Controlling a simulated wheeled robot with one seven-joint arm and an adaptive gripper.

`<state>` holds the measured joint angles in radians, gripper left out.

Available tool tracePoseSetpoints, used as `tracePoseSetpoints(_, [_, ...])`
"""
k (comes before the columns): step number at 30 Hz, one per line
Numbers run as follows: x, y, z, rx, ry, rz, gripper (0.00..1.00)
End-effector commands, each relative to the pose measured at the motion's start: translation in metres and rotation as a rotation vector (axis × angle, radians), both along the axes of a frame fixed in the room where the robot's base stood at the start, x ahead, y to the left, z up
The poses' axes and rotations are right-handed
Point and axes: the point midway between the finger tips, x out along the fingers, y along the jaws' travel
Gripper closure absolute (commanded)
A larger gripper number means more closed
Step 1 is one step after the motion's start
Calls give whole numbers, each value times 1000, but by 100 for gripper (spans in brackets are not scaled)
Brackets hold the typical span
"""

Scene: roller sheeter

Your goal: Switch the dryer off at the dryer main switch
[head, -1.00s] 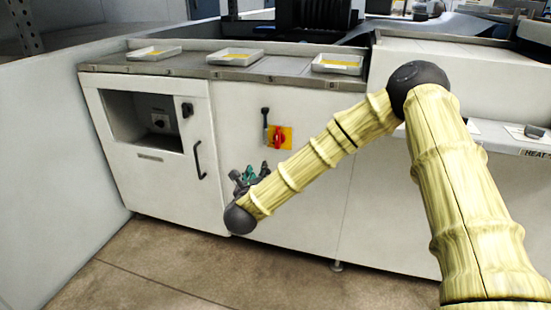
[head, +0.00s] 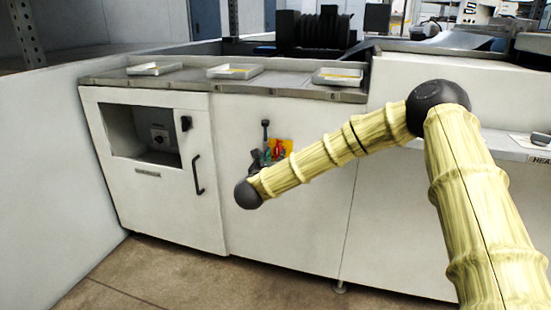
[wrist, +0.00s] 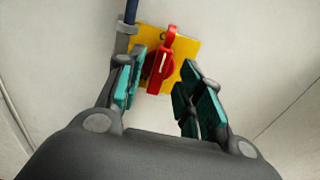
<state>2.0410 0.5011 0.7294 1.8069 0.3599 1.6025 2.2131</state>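The dryer main switch is a red rotary handle (wrist: 162,64) on a yellow plate (wrist: 183,50), fixed to the white cabinet front. In the wrist view the red handle stands roughly upright, with a white line on it. My gripper (wrist: 160,88) is open, its teal-padded fingers apart, with the red handle seen between and beyond them. I cannot tell how far the fingertips are from it. In the head view my gripper (head: 262,157) is in front of the cabinet and partly covers the switch; part of the yellow plate (head: 288,144) shows beside it.
The cabinet door at left has a handle (head: 197,175) and a recess with a knob (head: 160,137). Shallow trays (head: 235,71) lie on the top ledge. A white wall (head: 50,170) stands at left.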

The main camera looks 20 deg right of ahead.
Motion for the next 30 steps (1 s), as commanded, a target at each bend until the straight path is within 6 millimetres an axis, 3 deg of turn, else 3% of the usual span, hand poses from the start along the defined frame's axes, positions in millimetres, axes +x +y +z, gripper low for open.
tracePoseSetpoints(6, [15, -10, 0, 0, 0, 1, 63])
tracePoseSetpoints(17, [18, -11, 0, 0, 0, 1, 63])
tracePoseSetpoints(23, [18, -11, 0, -1, 1, 1, 100])
tracePoseSetpoints(30, [18, -11, 0, -5, 3, 2, 100])
